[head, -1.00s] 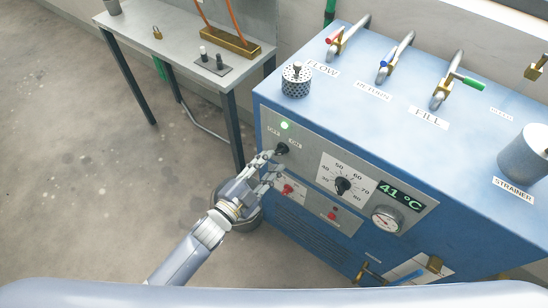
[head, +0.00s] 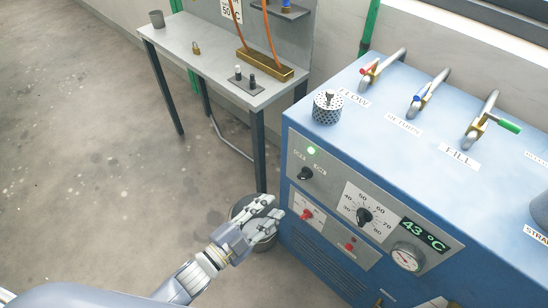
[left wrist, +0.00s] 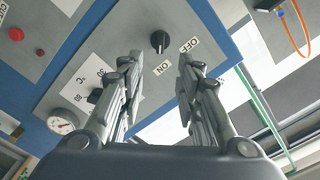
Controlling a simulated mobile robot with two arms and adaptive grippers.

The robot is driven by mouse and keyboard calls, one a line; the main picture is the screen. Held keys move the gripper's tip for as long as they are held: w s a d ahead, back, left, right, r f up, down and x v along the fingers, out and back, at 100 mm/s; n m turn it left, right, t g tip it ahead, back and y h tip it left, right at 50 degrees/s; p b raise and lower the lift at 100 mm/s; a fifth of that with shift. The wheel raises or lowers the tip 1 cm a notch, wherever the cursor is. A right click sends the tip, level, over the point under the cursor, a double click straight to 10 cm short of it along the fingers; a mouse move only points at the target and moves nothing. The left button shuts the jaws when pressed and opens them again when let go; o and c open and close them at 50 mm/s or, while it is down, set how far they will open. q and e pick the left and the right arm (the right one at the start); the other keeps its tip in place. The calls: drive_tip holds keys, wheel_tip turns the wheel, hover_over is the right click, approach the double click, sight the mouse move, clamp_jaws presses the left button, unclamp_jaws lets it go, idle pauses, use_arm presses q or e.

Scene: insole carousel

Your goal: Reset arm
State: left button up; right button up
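My left gripper (head: 272,213) is in front of the blue machine (head: 430,115), apart from its control panel. Its fingers are spread and nothing is between them. In the left wrist view the open fingers (left wrist: 160,62) frame the black OFF/ON switch knob (left wrist: 160,41), which is farther off on the panel. In the head view this switch (head: 305,174) is at the panel's left, below a lit green lamp (head: 311,150). The display (head: 423,235) reads 43 °C. My right gripper is not in view.
A metal bucket (head: 264,244) stands on the floor behind my left gripper. A dial (head: 364,216) and gauge (head: 407,257) are on the panel. The floor at left is clear.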

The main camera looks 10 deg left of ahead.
use_arm(q)
drive_tip(key=s+a+f+n+g+y, duration=0.2)
drive_tip(key=s+a+f+n+y, duration=0.15)
drive_tip(key=f, duration=0.65)
drive_tip(key=s+a+f+n+g+y, duration=0.25)
drive_tip(key=a+f, duration=0.25)
drive_tip(key=f, duration=0.6)
drive_tip(key=s+a+f+n+g+y, duration=0.2)
drive_tip(key=s+a+f+n, duration=0.15)
drive_tip(key=f, duration=0.65)
drive_tip(key=s+a+f+n+g+y, duration=0.1)
drive_tip(key=s+f, duration=0.3)
drive_tip(key=s, duration=0.4)
drive_tip(key=s+a+f+n+g, duration=0.2)
drive_tip(key=s+f, duration=0.3)
drive_tip(key=s, duration=0.4)
drive_tip(key=s+a+f+n+g+y, duration=0.1)
drive_tip(key=s+f+g, duration=0.3)
drive_tip(key=s, duration=0.4)
drive_tip(key=shift+s+a+f+y, duration=0.15)
drive_tip(key=shift+y, duration=0.15)
